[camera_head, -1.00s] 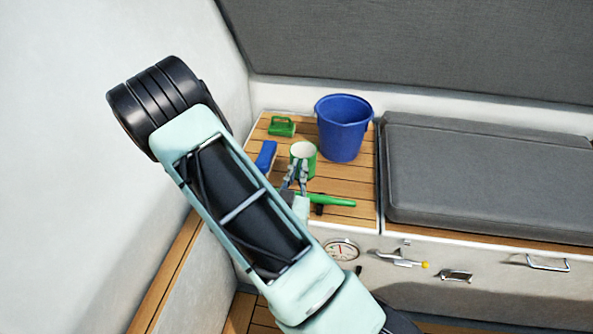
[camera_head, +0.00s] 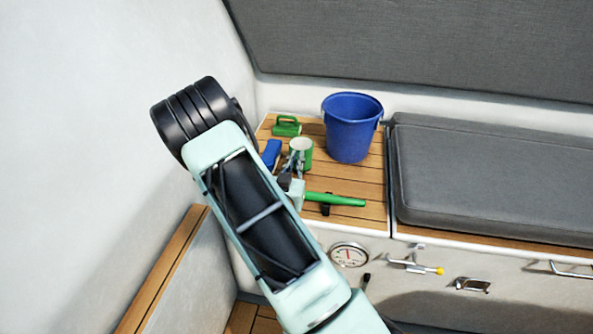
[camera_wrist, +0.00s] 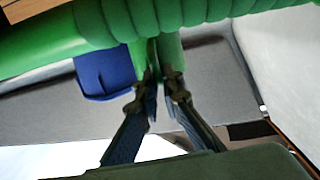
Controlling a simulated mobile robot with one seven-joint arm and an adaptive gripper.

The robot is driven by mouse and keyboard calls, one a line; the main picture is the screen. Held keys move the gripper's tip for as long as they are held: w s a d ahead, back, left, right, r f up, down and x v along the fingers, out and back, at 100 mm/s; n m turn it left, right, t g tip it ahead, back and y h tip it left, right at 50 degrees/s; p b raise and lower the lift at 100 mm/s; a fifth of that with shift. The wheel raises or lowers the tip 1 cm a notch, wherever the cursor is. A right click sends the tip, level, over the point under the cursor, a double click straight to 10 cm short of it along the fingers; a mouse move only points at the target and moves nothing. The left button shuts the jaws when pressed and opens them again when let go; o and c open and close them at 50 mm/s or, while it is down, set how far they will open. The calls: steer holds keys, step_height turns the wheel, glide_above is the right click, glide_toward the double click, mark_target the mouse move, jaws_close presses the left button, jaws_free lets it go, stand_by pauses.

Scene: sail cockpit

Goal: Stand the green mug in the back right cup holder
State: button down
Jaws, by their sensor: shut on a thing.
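The green mug (camera_head: 301,155), with a pale inside, is upright in the head view, over the wooden top in front of the blue bucket. My gripper (camera_head: 294,165) is shut on its near side. In the wrist view the gripper fingers (camera_wrist: 160,88) converge on a green part, likely the mug (camera_wrist: 170,48), which is mostly hidden. I cannot tell whether the mug touches the wood. I cannot make out any cup holder; my arm covers part of the wooden top.
A blue bucket (camera_head: 350,135) stands behind right of the mug. A green box-like thing (camera_head: 286,127) and a blue item (camera_head: 271,153) lie left. A grey cushion (camera_head: 490,180) is right; a wall (camera_head: 90,130) is left.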

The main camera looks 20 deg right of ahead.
steer(key=shift+w+d+f+b, duration=0.15)
steer(key=shift+f+b, duration=0.35)
steer(key=shift+f, duration=1.3)
steer(key=shift+f+b, duration=0.3)
steer(key=c, duration=2.1)
jaws_free()
steer(key=shift+r, duration=0.1)
steer(key=shift+r, duration=0.15)
